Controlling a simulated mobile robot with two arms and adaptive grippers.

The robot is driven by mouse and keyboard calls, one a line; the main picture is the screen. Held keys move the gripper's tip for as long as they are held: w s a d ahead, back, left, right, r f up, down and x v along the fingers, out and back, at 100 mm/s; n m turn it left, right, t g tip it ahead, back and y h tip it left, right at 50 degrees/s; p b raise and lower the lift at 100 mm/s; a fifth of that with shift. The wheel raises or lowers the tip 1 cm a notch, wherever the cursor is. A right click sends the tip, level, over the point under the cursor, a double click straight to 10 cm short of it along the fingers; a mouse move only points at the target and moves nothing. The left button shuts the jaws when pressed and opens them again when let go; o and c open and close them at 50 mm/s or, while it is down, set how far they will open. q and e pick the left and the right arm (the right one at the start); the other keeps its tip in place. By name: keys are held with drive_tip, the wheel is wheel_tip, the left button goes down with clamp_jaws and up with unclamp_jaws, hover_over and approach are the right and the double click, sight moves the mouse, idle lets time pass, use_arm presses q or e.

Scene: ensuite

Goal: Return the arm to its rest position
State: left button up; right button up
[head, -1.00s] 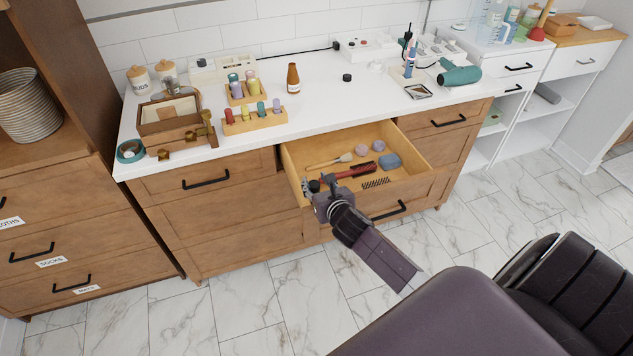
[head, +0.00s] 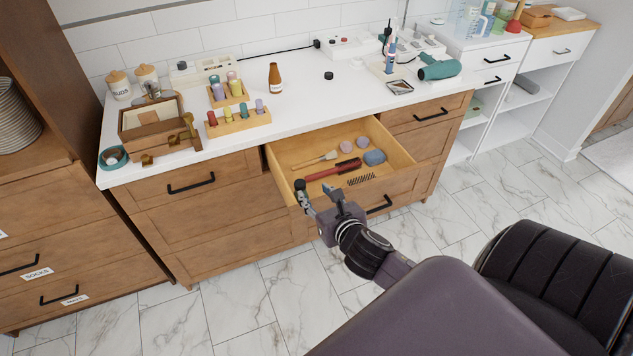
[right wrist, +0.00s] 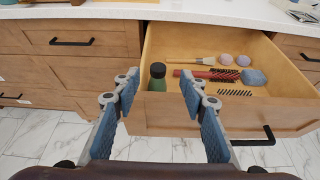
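My right gripper (head: 318,193) is open and empty, just in front of the open drawer (head: 400,187). In the right wrist view my right gripper (right wrist: 158,90) shows two blue-padded fingers spread apart. A dark green bottle with a black cap (right wrist: 157,76) stands in the drawer's front left corner, beyond the gap between the fingers. I see no contact with it. Its black cap also shows in the head view (head: 299,184). My left gripper is not in view.
The drawer holds a red brush (head: 333,170), a wooden-handled brush (head: 315,160), a blue item (head: 374,157) and a black comb (head: 361,179). The white counter (head: 300,103) carries bottles, trays and a teal hair dryer (head: 439,69). Marble floor (head: 240,310) lies open in front.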

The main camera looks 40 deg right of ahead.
idle(0.5)
